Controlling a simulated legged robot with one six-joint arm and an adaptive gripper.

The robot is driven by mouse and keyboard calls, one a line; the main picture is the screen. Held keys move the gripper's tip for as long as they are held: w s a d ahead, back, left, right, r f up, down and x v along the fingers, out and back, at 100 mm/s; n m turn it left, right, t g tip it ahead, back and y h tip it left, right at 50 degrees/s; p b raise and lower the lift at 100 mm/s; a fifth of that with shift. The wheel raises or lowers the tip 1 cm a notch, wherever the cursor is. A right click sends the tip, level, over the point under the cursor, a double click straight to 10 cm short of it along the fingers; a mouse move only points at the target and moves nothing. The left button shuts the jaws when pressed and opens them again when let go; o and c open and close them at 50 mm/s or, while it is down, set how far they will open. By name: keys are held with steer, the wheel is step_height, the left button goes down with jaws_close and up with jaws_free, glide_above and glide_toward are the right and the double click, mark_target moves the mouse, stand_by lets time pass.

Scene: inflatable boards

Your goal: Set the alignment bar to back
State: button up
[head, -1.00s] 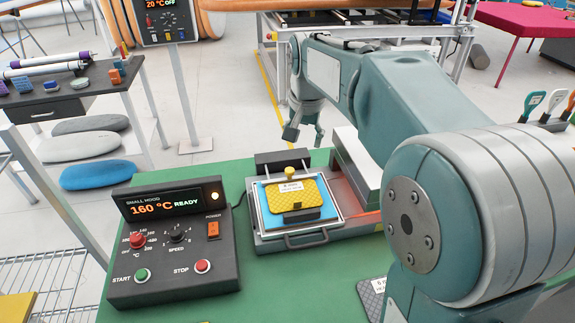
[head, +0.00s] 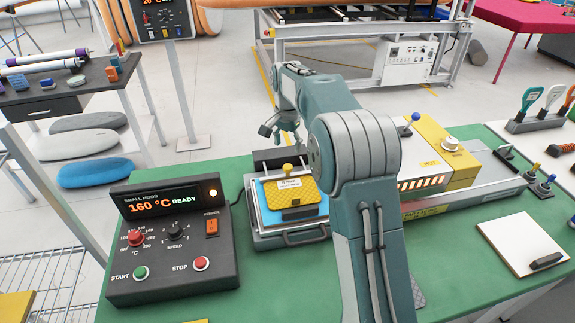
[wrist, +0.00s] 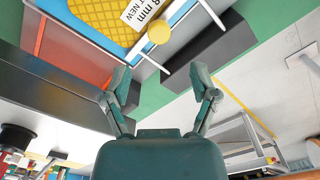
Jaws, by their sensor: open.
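A dark bar (head: 281,159), which looks like the alignment bar, lies across the back of the small tray (head: 291,239) on the green table. The wrist view shows this bar (wrist: 209,52) too, with thin light rods beside it. A yellow textured plate (head: 284,193) with a white label and a yellow knob (head: 287,168) lies on a blue sheet in the tray. My gripper (head: 281,134) is open and empty, behind and above the bar in the head view. In the wrist view its fingertips (wrist: 160,80) are spread and apart from the bar.
A control box (head: 172,245) reading 160 °C READY stands left of the tray. A yellow and grey machine (head: 440,155) stands right, partly behind my arm. A white board (head: 523,245) lies at the front right.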

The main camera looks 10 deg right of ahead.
mark_target(287, 166)
step_height(287, 166, down, 8)
steer(key=shift+r, duration=0.15)
